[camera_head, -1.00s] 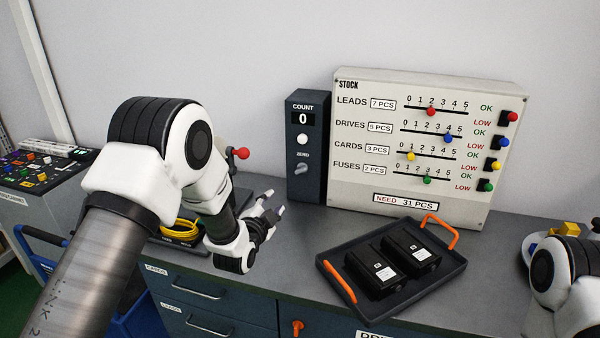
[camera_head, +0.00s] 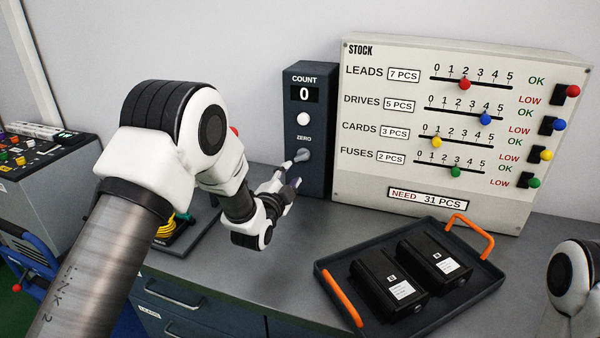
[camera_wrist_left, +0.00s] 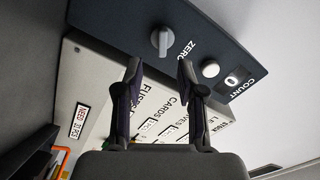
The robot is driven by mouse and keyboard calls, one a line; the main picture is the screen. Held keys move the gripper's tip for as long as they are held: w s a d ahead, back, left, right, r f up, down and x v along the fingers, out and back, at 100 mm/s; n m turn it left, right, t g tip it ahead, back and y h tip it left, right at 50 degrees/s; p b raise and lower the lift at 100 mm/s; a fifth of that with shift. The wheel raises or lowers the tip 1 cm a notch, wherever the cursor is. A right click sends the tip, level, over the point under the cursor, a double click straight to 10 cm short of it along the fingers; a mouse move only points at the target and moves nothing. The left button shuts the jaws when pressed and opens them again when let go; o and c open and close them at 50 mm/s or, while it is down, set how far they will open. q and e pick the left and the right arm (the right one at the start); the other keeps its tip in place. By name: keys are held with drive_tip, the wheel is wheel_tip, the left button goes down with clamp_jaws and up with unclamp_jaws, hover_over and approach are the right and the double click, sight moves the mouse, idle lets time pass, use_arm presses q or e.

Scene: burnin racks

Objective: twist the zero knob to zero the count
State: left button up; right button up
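The dark count box (camera_head: 322,120) stands at the back, left of the white stock board. Its display reads 0, with a white button below it. The grey zero knob (camera_head: 303,155) sits low on its face, partly overlapped by a fingertip of my left gripper (camera_head: 294,172). In the left wrist view the knob (camera_wrist_left: 161,42) lies ahead, between and beyond the two fingertips of my left gripper (camera_wrist_left: 158,68). The fingers are apart with nothing between them, and I see no grip on the knob. My right gripper is out of view.
The stock board (camera_head: 450,125) with coloured sliders and switches stands right of the box. A black tray (camera_head: 335,285) with orange handles holds two black packs in front. A cabinet with coloured buttons (camera_head: 40,160) is at far left. Bare counter lies before the box.

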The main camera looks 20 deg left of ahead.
sight(300, 159)
use_arm(q)
drive_tip(key=w+p, duration=0.1)
drive_tip(key=w, duration=0.2)
drive_tip(key=w+p, duration=0.1)
drive_tip(key=w, duration=0.3)
drive_tip(key=shift+w+d+r, duration=0.15)
drive_tip(key=shift+w, duration=0.25)
drive_tip(key=shift+s, duration=0.15)
drive_tip(key=shift+r, duration=0.1)
clamp_jaws()
